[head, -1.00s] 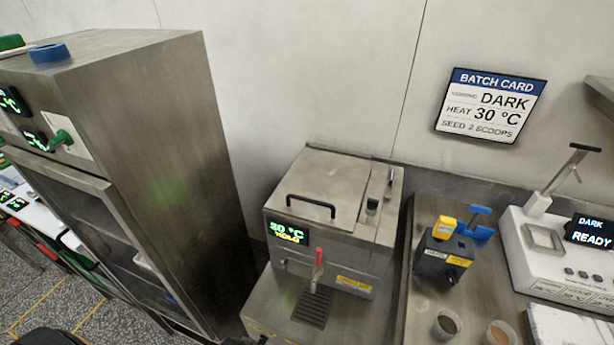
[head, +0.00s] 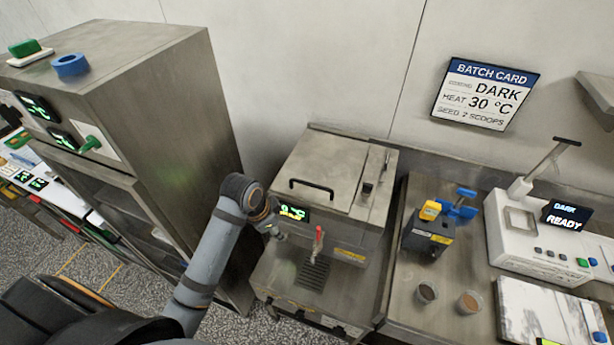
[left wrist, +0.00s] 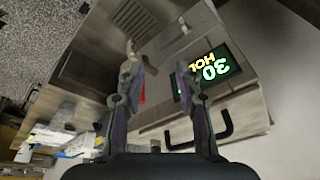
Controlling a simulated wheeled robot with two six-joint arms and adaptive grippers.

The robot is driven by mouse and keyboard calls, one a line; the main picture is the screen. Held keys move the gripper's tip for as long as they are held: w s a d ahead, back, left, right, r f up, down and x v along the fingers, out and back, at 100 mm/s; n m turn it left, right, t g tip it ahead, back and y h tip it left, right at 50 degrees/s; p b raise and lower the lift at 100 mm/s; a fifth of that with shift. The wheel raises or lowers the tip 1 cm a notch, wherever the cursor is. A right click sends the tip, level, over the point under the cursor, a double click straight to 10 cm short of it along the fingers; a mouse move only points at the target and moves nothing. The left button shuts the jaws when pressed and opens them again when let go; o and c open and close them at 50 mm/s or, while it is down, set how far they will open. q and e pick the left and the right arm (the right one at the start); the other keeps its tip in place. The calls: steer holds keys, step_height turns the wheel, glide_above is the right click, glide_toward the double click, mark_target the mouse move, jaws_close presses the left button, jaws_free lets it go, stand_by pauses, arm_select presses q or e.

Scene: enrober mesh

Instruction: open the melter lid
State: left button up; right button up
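The melter (head: 345,240) is a steel box against the wall, with a red-handled tap (head: 318,240) on its front. Its flat lid (head: 335,165) lies shut on top, with a black bar handle (head: 311,184) along the front edge. The handle also shows in the left wrist view (left wrist: 227,124). My left arm reaches to the melter's front left corner, partly covering the display (head: 295,213). My left gripper (left wrist: 163,78) has its fingers spread, with nothing between them, in front of the melter's face. It is apart from the handle. My right gripper is out of view.
A tall steel cabinet (head: 190,130) stands close on the left of my left arm. Right of the melter are a dark box with a yellow top (head: 427,240), two cups (head: 427,293) and a white READY machine (head: 540,240). The wall is close behind the melter.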

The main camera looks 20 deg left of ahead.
mark_target(310, 184)
arm_select(q)
steer(key=w+r+m+g+h, duration=0.1)
steer(key=w+r+m+h, duration=0.2)
steer(key=w+r+m, duration=0.95)
steer(key=d+f+p, duration=0.1)
steer(key=f, duration=0.1)
steer(key=w+d+f+n+p, duration=0.1)
steer(key=f, duration=0.1)
steer(key=w+d+f+n+p, duration=0.1)
steer(key=f, duration=0.1)
steer(key=shift+w+d+f+p, duration=0.1)
steer(key=shift+d+p, duration=0.2)
steer(key=shift+p, duration=0.1)
steer(key=shift+d+f, duration=0.1)
steer(key=shift+f, duration=0.45)
steer(key=shift+w, duration=0.1)
steer(key=shift+c, duration=0.4)
jaws_close()
